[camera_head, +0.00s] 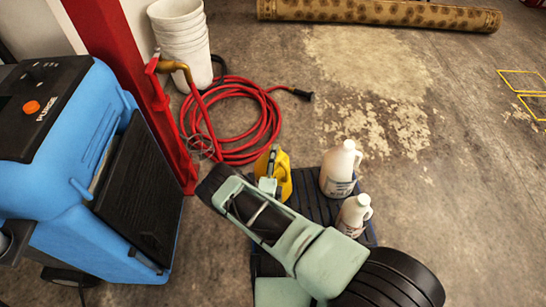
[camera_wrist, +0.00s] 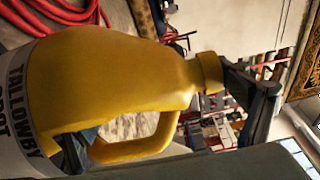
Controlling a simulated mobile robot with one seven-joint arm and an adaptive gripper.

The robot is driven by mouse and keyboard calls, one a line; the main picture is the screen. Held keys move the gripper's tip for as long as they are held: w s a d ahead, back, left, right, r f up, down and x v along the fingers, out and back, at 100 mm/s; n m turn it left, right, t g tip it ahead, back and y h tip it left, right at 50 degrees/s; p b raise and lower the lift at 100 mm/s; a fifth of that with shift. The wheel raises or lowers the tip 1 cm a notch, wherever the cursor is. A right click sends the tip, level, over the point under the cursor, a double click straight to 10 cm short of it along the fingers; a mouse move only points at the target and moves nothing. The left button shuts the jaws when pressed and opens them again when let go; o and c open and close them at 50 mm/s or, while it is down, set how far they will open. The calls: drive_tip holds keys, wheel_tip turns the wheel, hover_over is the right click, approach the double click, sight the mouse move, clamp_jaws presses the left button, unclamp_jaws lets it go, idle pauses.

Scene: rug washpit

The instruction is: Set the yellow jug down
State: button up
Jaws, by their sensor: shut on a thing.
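The yellow jug (camera_head: 284,176) is at the far left corner of a dark ribbed platform (camera_head: 313,208) in the head view. My gripper (camera_head: 268,170) is shut on it, and my arm hides much of its near side. In the wrist view the yellow jug (camera_wrist: 110,80) fills the left and middle, with its label, loop handle and cap end showing. One dark finger of my gripper (camera_wrist: 165,112) is by the cap end, the other by the handle near the label. The jug's base is hidden, so I cannot tell whether it touches the platform.
Two white jugs, one farther back (camera_head: 338,170) and one nearer (camera_head: 353,213), stand on the platform to the right. A coiled red hose (camera_head: 268,118) lies behind. A blue machine (camera_head: 70,190) and red post (camera_head: 125,70) are left.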

drive_tip(key=shift+w+f, duration=0.15)
drive_tip(key=shift+f, duration=0.05)
drive_tip(key=o, duration=1.9)
drive_tip(key=shift+f, duration=0.3)
drive_tip(key=shift+r, duration=0.15)
